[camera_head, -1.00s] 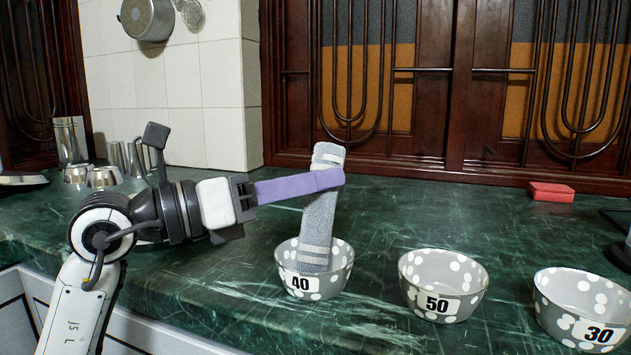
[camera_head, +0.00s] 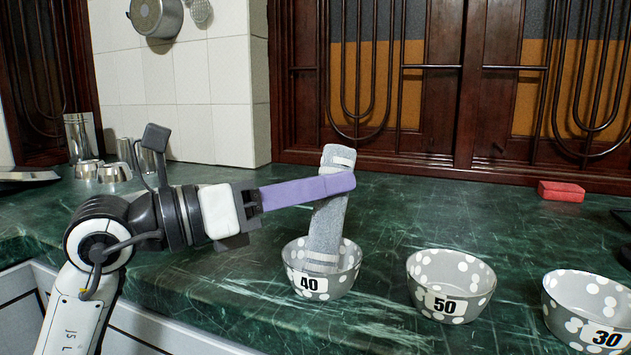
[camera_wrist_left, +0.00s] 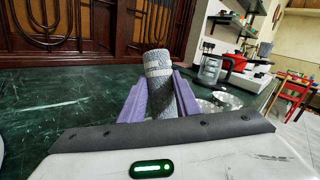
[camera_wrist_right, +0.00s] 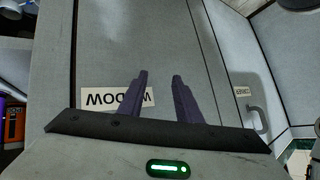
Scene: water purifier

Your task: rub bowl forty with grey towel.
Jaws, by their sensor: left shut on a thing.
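The grey towel (camera_head: 328,222) is a rolled, upright strip with pale bands, tilted slightly. My left gripper (camera_head: 340,184) is shut on its upper part, and the towel also shows between the purple fingers in the left wrist view (camera_wrist_left: 161,88). The towel's lower end is inside bowl forty (camera_head: 345,284), a grey bowl with white dots and a "40" label. Whether the towel touches the bowl's inner bottom is hidden by the front wall. My right gripper (camera_wrist_right: 160,78) shows only in the right wrist view, with its fingers apart and nothing between them.
Bowl 50 (camera_head: 450,300) and bowl 30 (camera_head: 590,318) stand to the right on the green counter (camera_head: 420,215). A red block (camera_head: 561,191) lies at the back right. Metal cups (camera_head: 115,172) stand at the back left. Cabinet fronts face my right gripper.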

